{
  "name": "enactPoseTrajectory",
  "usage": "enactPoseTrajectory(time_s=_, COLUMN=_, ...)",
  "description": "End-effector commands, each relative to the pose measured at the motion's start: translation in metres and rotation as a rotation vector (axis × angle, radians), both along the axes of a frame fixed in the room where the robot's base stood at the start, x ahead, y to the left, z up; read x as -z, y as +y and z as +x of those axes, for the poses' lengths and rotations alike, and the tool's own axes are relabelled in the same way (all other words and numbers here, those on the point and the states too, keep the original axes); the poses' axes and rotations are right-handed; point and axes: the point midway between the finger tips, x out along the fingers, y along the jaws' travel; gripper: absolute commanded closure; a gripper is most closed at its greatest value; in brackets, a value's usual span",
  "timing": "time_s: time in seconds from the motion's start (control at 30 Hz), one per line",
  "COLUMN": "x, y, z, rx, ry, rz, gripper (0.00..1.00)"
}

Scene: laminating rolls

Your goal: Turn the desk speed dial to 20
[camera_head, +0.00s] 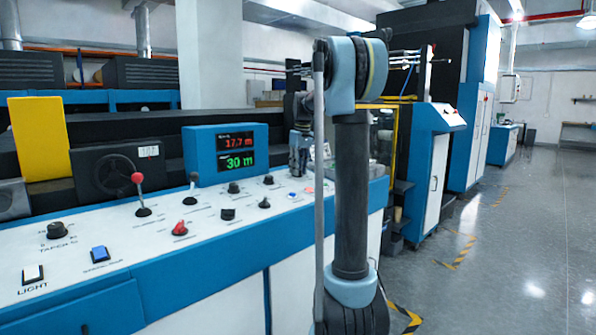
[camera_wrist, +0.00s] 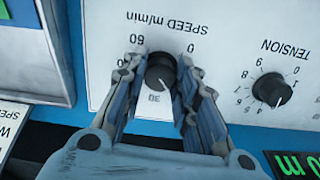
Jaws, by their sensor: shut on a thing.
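The black speed dial (camera_wrist: 160,72) sits on the white panel, under upside-down lettering "SPEED m/min" with marks 0, 30 and 60. Its short white pointer line faces the 30 mark side. My gripper (camera_wrist: 161,62) has one finger on each side of the dial and is shut on it. In the head view, my gripper (camera_head: 299,152) is at the far right of the desk, partly behind my arm, and the speed dial is hidden there. The display (camera_head: 226,149) reads 17.7 m in red and 30 m in green.
The tension dial (camera_wrist: 271,89) is right of my gripper in the wrist view. The desk (camera_head: 120,235) carries several knobs, a red-topped lever (camera_head: 139,190), a red switch (camera_head: 180,229) and a blue button (camera_head: 100,254). Open floor (camera_head: 520,240) lies to the right.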

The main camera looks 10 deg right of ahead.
Motion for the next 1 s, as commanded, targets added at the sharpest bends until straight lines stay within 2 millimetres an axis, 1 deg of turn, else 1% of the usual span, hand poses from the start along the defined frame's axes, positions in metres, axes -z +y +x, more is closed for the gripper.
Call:
enactPoseTrajectory(time_s=0.2, x=-0.0004, y=-0.0012, z=0.0012, rx=-0.051, ry=-0.008, rz=-0.009, gripper=0.96)
enactPoseTrajectory(time_s=0.67, x=-0.0005, y=-0.0015, z=0.0014, rx=-0.063, ry=-0.009, rz=-0.011, gripper=0.96)
enactPoseTrajectory(time_s=0.7, x=-0.0005, y=-0.0015, z=0.0014, rx=-0.062, ry=-0.009, rz=-0.011, gripper=0.68)
enactPoseTrajectory(time_s=0.77, x=-0.0004, y=-0.0015, z=0.0011, rx=-0.062, ry=-0.009, rz=-0.011, gripper=0.54)
enactPoseTrajectory(time_s=0.8, x=-0.0004, y=-0.0014, z=0.0011, rx=-0.062, ry=-0.009, rz=-0.011, gripper=0.52)
enactPoseTrajectory(time_s=1.0, x=-0.0002, y=-0.0008, z=0.0006, rx=-0.063, ry=-0.008, rz=-0.01, gripper=0.52)
